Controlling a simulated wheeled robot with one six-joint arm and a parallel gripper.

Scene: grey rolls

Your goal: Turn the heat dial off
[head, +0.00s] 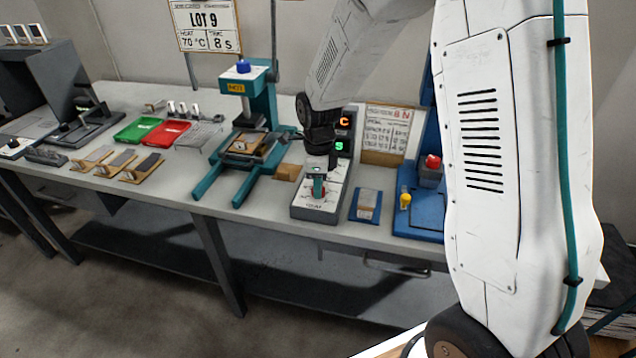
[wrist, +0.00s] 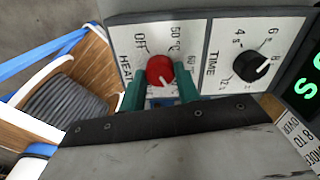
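The red heat dial (wrist: 160,71) is on the white panel marked HEAT, with OFF to its upper left and 50 °C to its upper right. I cannot make out where its pointer stands. My gripper (wrist: 161,88) has one teal finger at each side of the dial's lower part, with a gap about as wide as the dial. Whether the fingers touch it is unclear.
The black time dial (wrist: 255,67) is close on the right of the heat dial. A teal press (head: 258,100) stands left of the box. A blue pad (head: 366,205) and a blue stand (head: 418,218) with a red button (head: 432,161) are to the right.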

